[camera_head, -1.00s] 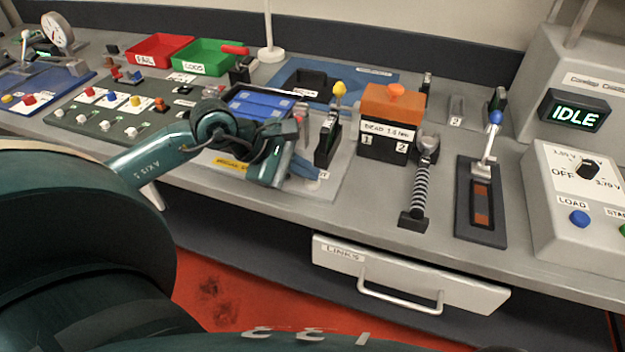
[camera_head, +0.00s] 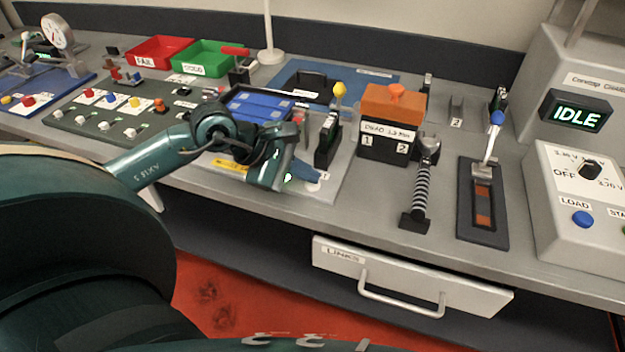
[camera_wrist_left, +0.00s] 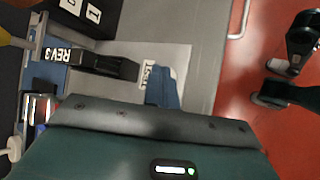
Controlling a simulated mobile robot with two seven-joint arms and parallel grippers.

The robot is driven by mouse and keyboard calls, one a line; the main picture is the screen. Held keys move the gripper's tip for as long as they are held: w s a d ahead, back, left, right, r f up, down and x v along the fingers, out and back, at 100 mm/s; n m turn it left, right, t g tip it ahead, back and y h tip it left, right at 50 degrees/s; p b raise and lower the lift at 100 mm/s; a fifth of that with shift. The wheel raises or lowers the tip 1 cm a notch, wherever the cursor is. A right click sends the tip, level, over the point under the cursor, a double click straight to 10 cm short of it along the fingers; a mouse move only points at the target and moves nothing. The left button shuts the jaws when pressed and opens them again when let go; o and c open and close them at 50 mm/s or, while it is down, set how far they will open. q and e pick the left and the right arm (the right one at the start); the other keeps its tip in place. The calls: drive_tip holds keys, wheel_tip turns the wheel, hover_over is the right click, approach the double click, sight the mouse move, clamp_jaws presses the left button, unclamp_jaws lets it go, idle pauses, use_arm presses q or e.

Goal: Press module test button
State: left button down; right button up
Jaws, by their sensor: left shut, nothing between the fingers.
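The battery module (camera_head: 262,104), with a blue top, sits in a grey fixture on the bench. My left gripper (camera_head: 306,173) is shut and empty, low over the front right part of the fixture's plate. In the left wrist view its blue shut fingers (camera_wrist_left: 161,87) point at the plate beside a small white label (camera_wrist_left: 147,74), which seems to read TEST. The button itself cannot be made out; the fingers and wrist cover that spot. I cannot tell whether the fingertips touch anything. My right gripper does not show.
The display (camera_head: 575,113) reads IDLE. The LINKS drawer (camera_head: 335,254) is below.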

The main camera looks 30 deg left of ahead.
sight(306, 184)
use_arm(q)
drive_tip(key=shift+r+p, duration=0.3)
drive_tip(key=shift+r, duration=0.55)
drive_tip(key=shift+r, duration=0.1)
drive_tip(key=shift+r+p, duration=1.2)
drive_tip(key=shift+r, duration=1.25)
